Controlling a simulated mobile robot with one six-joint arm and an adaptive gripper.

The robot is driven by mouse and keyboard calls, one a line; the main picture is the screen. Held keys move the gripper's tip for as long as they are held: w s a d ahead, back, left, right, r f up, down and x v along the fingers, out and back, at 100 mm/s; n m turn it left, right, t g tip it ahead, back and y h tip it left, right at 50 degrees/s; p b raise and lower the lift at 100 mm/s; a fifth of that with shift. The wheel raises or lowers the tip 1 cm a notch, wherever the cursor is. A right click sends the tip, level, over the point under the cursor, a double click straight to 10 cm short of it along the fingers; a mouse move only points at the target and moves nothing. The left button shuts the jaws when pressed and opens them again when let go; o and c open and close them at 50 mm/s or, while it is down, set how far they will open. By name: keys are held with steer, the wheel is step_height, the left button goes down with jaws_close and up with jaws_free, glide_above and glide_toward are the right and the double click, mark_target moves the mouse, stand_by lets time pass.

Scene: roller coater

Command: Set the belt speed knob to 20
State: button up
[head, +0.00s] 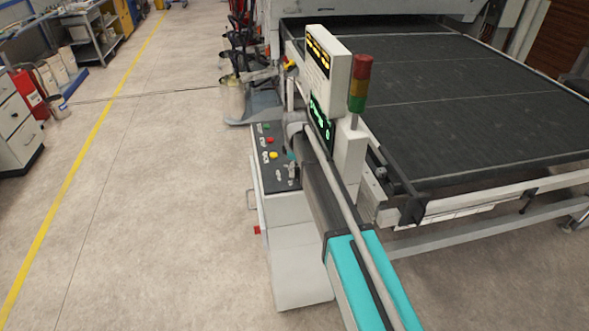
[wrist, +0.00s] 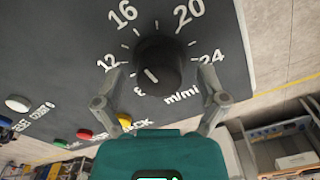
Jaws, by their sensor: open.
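The belt speed knob (wrist: 158,66) is black and round, on a dark panel in the wrist view. Its dial (wrist: 122,14) shows 12, 16, 20 and 24 around it, with "m/min" below right; another figure at lower left is partly hidden. A short white mark sits on the knob's face, slanted; I cannot tell which number it indicates. My gripper (wrist: 160,78) is open, one finger at each side of the knob. I cannot tell whether either touches it. In the head view my gripper (head: 291,158) is small over the control panel (head: 285,182), and the knob cannot be made out.
White, red and yellow buttons (wrist: 85,134) lie left of the dial. In the head view a display box (head: 328,65) and signal light (head: 359,85) stand beside my arm. The dark conveyor belt (head: 450,105) is at right.

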steer(key=c, duration=1)
steer(key=shift+a, duration=0.25)
steer(key=shift+c, duration=0.8)
steer(key=shift+d, duration=0.2)
steer(key=shift+s+d+m, duration=0.1)
steer(key=shift+m, duration=0.2)
